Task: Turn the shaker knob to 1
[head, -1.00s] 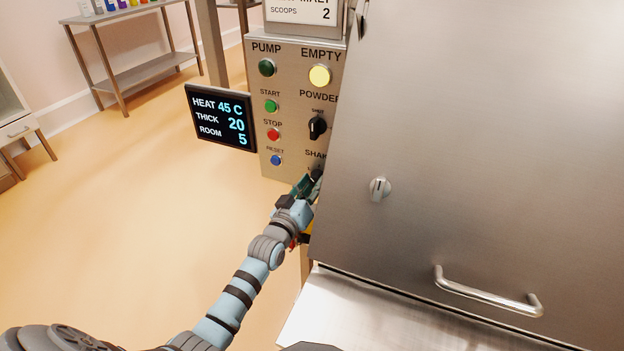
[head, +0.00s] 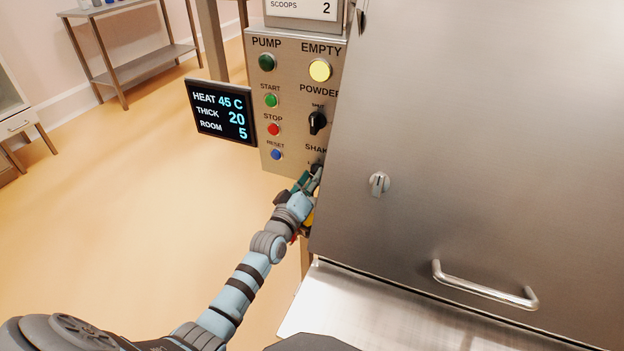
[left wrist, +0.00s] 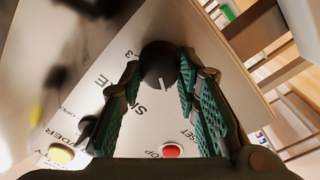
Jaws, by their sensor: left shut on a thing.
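The shaker knob (left wrist: 160,66) is a round black knob with a white pointer line, on the steel control panel (head: 292,100). In the left wrist view it sits between the green-padded fingertips of my left gripper (left wrist: 158,75), which is shut on it. The printed label beside it is partly covered, and a "3" shows near the knob. In the head view my left gripper (head: 308,182) reaches the panel's lower right corner and hides most of the knob under the cut-off "SHAK" label. My right gripper is not in view.
Above is the black powder knob (head: 317,122). Pump, start, stop (head: 274,129) and reset buttons line the panel's left, near a dark display (head: 221,112). A large steel hopper front with a handle (head: 485,287) stands close on the right. Open floor lies left.

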